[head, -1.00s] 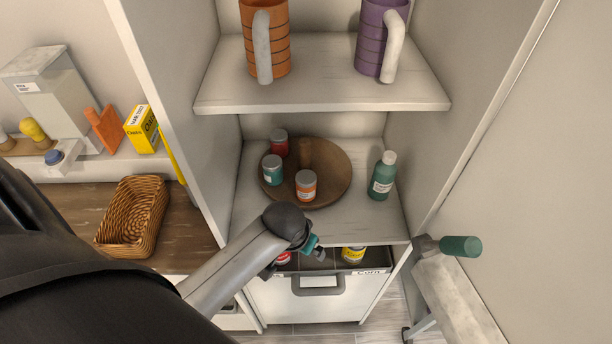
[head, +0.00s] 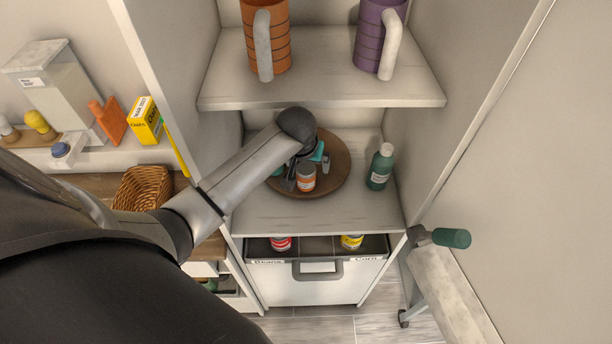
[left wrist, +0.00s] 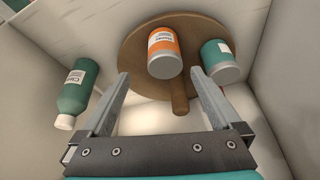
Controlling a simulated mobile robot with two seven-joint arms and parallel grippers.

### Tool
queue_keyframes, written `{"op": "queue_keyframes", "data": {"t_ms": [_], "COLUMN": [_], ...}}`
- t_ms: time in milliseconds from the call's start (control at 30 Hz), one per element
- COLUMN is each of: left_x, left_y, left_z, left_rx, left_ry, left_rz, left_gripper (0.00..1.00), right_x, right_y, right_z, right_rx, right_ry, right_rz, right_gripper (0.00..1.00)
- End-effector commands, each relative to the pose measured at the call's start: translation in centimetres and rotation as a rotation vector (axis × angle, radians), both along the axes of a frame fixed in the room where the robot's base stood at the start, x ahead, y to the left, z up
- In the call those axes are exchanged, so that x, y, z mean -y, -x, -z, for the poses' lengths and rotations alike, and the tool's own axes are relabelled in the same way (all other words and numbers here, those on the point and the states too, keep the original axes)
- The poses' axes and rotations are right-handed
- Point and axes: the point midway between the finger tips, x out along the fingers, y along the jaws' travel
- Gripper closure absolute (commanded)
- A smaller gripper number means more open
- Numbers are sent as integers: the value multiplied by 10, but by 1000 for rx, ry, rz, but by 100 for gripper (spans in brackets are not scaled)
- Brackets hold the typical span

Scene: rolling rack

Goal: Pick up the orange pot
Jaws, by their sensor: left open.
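The orange pot (head: 306,178) is a small jar with an orange and white label and grey lid. It stands on the round wooden turntable (head: 340,175) on the middle shelf. My left gripper (head: 307,170) is over the turntable at the pot and partly hides it. In the left wrist view the gripper (left wrist: 160,73) is open and empty, and the orange pot (left wrist: 164,52) shows beyond the gap between its fingertips, apparently not gripped. A teal pot (left wrist: 221,60) stands beside it, close to one finger. My right gripper is not in view.
The upper shelf (head: 320,92) holds an orange mug (head: 281,45) and a purple mug (head: 368,40). Cabinet walls enclose both sides. A bin with cans (head: 350,243) is below.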

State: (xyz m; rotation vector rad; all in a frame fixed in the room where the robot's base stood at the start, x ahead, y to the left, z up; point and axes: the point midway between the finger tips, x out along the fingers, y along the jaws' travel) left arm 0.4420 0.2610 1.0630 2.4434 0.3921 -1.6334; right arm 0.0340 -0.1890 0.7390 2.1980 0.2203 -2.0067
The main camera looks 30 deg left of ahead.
Motion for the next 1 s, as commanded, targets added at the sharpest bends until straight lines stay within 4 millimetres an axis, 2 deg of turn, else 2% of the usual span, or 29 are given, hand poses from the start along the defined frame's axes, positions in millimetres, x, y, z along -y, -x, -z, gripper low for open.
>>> {"op": "queue_keyframes", "data": {"t_ms": [267, 633, 1000], "left_x": [-3, -13, -14], "left_y": [-4, -17, -19], "left_z": [13, 50, 55], "left_rx": [-2, 0, 0], "left_ry": [0, 0, 0], "left_rz": [0, 1, 1], "left_gripper": [2, 2, 2], "right_x": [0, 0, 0], "right_y": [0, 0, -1], "right_z": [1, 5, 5], "right_rx": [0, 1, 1], "right_ry": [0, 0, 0], "right_rz": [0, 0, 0], "right_gripper": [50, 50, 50]}}
